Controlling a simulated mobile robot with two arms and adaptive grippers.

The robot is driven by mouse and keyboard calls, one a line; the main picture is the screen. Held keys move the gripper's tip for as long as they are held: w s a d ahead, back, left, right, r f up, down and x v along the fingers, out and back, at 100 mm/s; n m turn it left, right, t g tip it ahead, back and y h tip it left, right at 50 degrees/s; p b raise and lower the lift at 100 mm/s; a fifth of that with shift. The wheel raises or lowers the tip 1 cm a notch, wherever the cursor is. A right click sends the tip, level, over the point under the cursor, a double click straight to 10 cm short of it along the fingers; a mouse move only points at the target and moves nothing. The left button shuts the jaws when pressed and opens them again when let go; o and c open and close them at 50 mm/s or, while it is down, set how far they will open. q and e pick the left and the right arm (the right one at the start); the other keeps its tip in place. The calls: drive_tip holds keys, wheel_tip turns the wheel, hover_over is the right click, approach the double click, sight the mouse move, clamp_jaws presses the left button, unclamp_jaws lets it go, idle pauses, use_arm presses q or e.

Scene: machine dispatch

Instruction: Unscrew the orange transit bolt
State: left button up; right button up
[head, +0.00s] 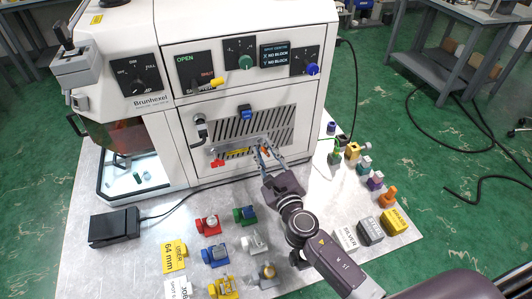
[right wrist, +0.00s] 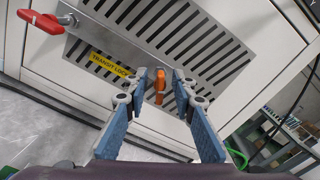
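The orange transit bolt (right wrist: 160,86) sits at the end of the metal bar on the machine's lower front, beside the yellow "TRANSIT LOCK" label (right wrist: 110,65). In the head view the bolt (head: 265,151) shows only in part behind my gripper. My right gripper (right wrist: 161,80) is open, with its two fingers on either side of the bolt. A gap shows between the bolt and each finger, and I cannot tell how far the tips reach past it. My left gripper is not in view.
A red handle (right wrist: 42,22) is at the bar's other end. The white machine (head: 240,90) stands on a pale metal plate (head: 130,270). Several coloured clamps and blocks, such as a green one (head: 245,214), stand near my right arm. A black pedal (head: 114,227) lies at left.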

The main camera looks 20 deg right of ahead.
clamp_jaws()
drive_tip(key=shift+r+n+p, duration=0.1)
drive_tip(key=shift+n+p, duration=0.3)
drive_tip(key=shift+n, duration=0.1)
drive_tip(key=n+p, duration=0.2)
drive_tip(key=shift+r+n, duration=0.1)
drive_tip(key=shift+n, duration=0.7)
drive_tip(key=shift+f, duration=0.25)
